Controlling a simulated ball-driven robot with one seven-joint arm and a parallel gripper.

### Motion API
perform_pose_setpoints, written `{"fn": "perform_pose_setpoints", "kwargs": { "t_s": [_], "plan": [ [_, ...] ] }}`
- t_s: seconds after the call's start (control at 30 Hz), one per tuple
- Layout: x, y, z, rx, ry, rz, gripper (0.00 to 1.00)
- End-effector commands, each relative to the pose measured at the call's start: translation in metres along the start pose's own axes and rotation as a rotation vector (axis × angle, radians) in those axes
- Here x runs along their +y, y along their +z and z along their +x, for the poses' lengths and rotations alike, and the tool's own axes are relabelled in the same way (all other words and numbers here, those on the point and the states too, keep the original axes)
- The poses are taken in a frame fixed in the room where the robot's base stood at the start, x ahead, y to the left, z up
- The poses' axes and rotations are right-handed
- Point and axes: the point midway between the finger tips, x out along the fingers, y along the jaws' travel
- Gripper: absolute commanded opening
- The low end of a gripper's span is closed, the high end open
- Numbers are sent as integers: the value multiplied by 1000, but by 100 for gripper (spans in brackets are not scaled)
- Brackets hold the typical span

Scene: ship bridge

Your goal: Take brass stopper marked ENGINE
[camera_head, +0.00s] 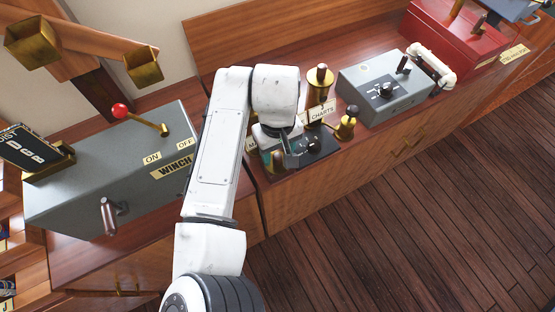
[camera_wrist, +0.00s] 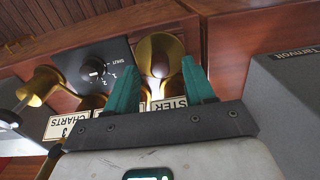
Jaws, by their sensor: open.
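Brass voice-pipe fittings stand on the wooden counter. In the head view, a tall brass fitting (camera_head: 319,88) has a brown top and a shorter brass fitting (camera_head: 347,123) has a dark knob. Another brass piece (camera_head: 276,160) is partly hidden by my gripper. A "CHARTS" label (camera_head: 322,113) is readable; no ENGINE marking can be read, so I cannot tell which stopper is ENGINE. In the wrist view, my gripper (camera_wrist: 160,86) is open, its green fingers on either side of a brass cup (camera_wrist: 160,50); contact cannot be told. A partly hidden label ending "STER" (camera_wrist: 170,105) shows between them.
A black dial panel (camera_wrist: 95,68) lies beside the brass cup. A grey winch box (camera_head: 110,165) with a red-knobbed lever is left of my arm. A grey box (camera_head: 385,88) with a knob and a red case (camera_head: 455,40) stand right. The plank floor is clear.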

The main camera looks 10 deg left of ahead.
Motion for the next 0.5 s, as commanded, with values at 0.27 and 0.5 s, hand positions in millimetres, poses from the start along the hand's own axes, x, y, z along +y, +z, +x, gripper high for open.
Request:
{"fn": "perform_pose_setpoints", "kwargs": {
  "t_s": [0.27,0.5],
  "plan": [
    [0,0,1,0,0,0,48],
    [0,0,1,0,1,0,25]
  ]
}}
